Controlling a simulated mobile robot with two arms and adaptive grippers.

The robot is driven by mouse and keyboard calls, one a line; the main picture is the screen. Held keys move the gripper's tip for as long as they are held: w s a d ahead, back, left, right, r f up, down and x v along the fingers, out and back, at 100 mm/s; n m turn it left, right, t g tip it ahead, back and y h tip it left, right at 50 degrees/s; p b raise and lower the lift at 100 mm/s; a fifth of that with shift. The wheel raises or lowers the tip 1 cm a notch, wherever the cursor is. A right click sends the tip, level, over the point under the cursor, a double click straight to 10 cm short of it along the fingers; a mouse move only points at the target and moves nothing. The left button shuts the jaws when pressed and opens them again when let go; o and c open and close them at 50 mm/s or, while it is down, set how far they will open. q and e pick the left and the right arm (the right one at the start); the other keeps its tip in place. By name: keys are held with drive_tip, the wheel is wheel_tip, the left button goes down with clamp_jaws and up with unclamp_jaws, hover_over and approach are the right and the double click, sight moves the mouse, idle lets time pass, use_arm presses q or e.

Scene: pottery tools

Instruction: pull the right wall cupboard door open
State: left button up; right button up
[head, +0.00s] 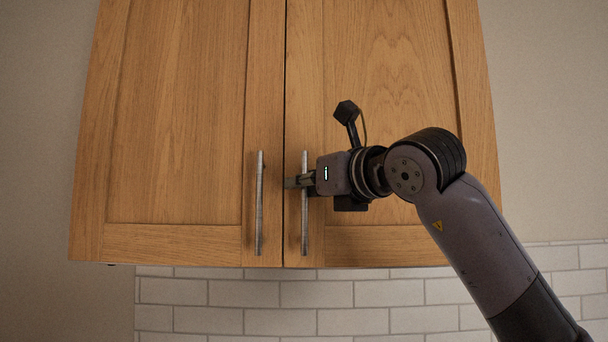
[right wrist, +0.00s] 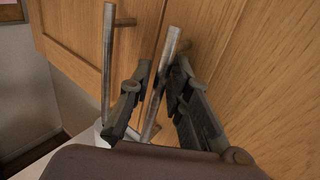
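The right wall cupboard door (head: 385,110) is wooden and shut, level with the left door. Its upright metal bar handle (head: 304,225) is near the door's left edge, at the bottom; it also shows in the right wrist view (right wrist: 170,48). My right gripper (head: 292,182) is at the handle, coming from the right. In the right wrist view my right gripper (right wrist: 162,68) has one finger on each side of the bar, with a narrow gap visible beside it, so it looks open around the handle. My left gripper is not in view.
The left cupboard door (head: 180,110) is shut, with its own bar handle (head: 259,205) close beside the right one. White tiles (head: 275,293) line the wall below the cupboard. Bare wall (head: 545,120) is on the right.

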drive_tip(key=shift+c, duration=0.4)
clamp_jaws()
idle(0.4)
